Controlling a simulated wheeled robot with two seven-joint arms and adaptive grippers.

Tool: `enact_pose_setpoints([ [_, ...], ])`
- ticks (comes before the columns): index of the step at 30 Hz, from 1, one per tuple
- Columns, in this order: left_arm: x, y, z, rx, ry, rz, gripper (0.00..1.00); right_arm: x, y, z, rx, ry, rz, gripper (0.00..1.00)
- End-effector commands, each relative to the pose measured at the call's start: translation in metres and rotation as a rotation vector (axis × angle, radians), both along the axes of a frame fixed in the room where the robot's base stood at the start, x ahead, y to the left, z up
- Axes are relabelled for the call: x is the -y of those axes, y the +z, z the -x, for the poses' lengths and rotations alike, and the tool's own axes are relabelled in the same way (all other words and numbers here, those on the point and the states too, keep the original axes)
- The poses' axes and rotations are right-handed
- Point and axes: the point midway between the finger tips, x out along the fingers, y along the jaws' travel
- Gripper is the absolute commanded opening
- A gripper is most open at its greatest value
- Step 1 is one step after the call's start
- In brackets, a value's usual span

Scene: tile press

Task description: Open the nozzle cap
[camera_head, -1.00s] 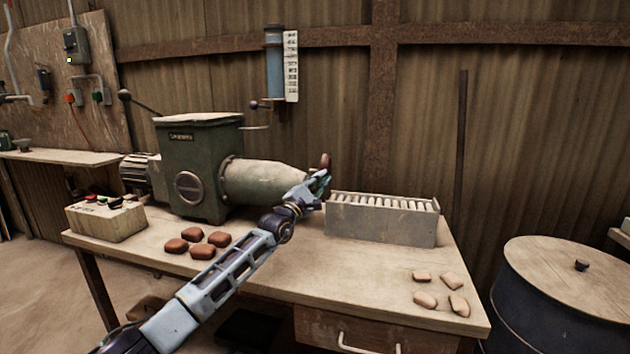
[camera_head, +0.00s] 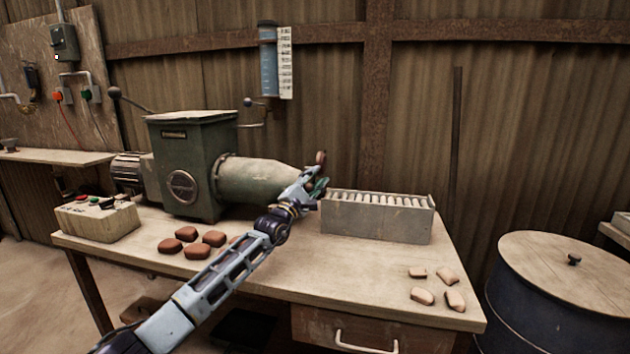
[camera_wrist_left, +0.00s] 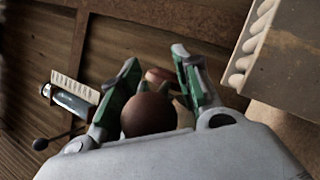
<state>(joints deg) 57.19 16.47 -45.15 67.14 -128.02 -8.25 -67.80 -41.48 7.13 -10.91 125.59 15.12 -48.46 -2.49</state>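The green press (camera_head: 190,165) stands on the table with its tapered nozzle (camera_head: 258,180) pointing right. A reddish-brown piece (camera_head: 320,158) shows at the nozzle's tip, which my gripper partly hides. My left gripper (camera_head: 317,186) is at the nozzle's end. In the left wrist view, a dark brown ball (camera_wrist_left: 147,115) lies between the green-padded fingers of the left gripper (camera_wrist_left: 157,68), near the palm. The fingers are spread, with a gap on the ball's right side. A smaller brown piece (camera_wrist_left: 158,76) shows beyond the ball. My right gripper is not in view.
A grey roller tray (camera_head: 377,218) stands just right of the gripper. Several brown pieces (camera_head: 186,234) lie on the table before the press, and several pale ones (camera_head: 422,296) at right. A control box (camera_head: 97,219) stands at left. The table's front middle is clear.

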Motion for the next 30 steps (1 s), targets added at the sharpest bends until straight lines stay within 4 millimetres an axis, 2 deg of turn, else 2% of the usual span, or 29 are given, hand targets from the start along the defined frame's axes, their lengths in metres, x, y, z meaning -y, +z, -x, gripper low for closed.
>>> enact_pose_setpoints([
  [13, -0.004, -0.002, 0.007, 0.001, -0.001, 0.001, 0.33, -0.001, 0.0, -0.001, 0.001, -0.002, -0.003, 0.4],
  [30, -0.024, -0.019, 0.039, 0.001, 0.0, 0.001, 0.33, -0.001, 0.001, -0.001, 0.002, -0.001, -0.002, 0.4],
])
